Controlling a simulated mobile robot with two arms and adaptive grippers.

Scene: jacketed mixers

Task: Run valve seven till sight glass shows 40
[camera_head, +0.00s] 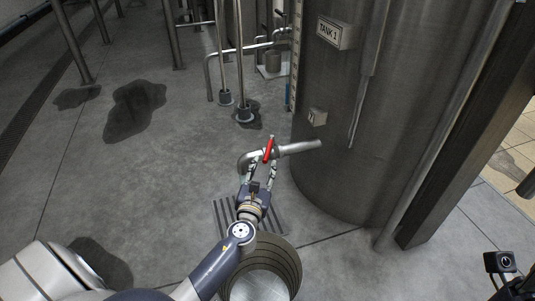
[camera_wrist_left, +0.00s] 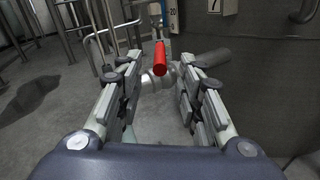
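Valve seven is a bent metal pipe low on the Tank 1 wall with a red lever handle (camera_head: 268,149). Its number tag "7" (camera_head: 317,117) is on the tank beside it. The handle also shows in the left wrist view (camera_wrist_left: 160,54), just beyond the fingertips, between the two fingers. My left gripper (camera_head: 262,172) is open and empty, just below and in front of the handle. The sight glass (camera_head: 295,55) is a narrow scaled strip at the tank's left edge; its level is too small to read. A "20" mark (camera_wrist_left: 172,12) shows in the wrist view.
The tank (camera_head: 410,110) fills the right side. A round metal vessel (camera_head: 290,262) stands on the floor below the valve, partly hidden by my arm, next to a floor grate (camera_head: 222,215). Dark wet patches (camera_head: 135,108) and pipe legs are at left; open floor lies between.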

